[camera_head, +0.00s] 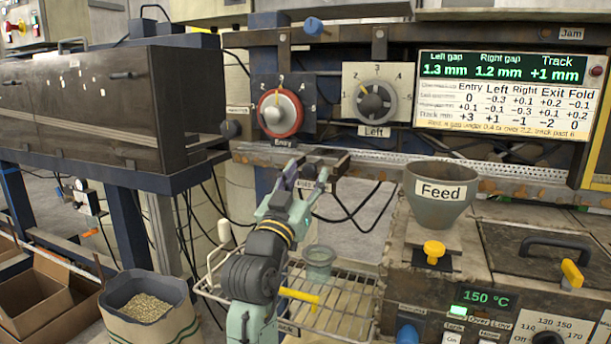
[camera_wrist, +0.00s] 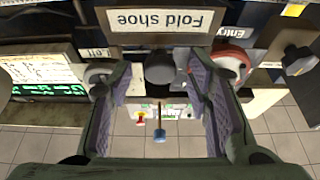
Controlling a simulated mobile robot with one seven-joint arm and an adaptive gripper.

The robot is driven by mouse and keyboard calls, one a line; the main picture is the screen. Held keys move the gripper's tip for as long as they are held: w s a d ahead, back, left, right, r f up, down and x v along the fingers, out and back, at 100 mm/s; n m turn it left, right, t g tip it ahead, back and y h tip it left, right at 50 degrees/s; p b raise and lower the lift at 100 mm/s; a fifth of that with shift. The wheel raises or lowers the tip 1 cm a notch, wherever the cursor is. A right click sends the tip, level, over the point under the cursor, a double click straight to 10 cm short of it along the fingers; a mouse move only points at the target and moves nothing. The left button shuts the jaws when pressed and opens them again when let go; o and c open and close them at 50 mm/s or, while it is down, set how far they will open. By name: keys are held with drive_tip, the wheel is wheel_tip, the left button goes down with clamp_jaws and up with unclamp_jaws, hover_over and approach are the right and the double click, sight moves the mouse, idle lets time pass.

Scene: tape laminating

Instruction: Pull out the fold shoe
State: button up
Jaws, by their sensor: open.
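The fold shoe shows in the wrist view by its upside-down "Fold shoe" label (camera_wrist: 160,20), at the top of the picture. A round dark knob (camera_wrist: 160,68) sits just below the label, between my fingers. My gripper (camera_wrist: 158,80) is open, with one finger on each side of the knob. I cannot tell whether either finger touches it. In the head view my gripper (camera_head: 305,184) is at the rail below the Entry dial, and its fingers partly hide the fold shoe and its small label.
The red Entry dial (camera_head: 280,113) and grey Left dial (camera_head: 375,103) are above the rail. A Feed cup (camera_head: 440,195) stands to the right. A wire rack (camera_head: 345,300) with a small green cup (camera_head: 319,262) is below. Cables hang behind my gripper.

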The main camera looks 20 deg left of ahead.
drive_tip(key=shift+c, duration=0.5)
clamp_jaws()
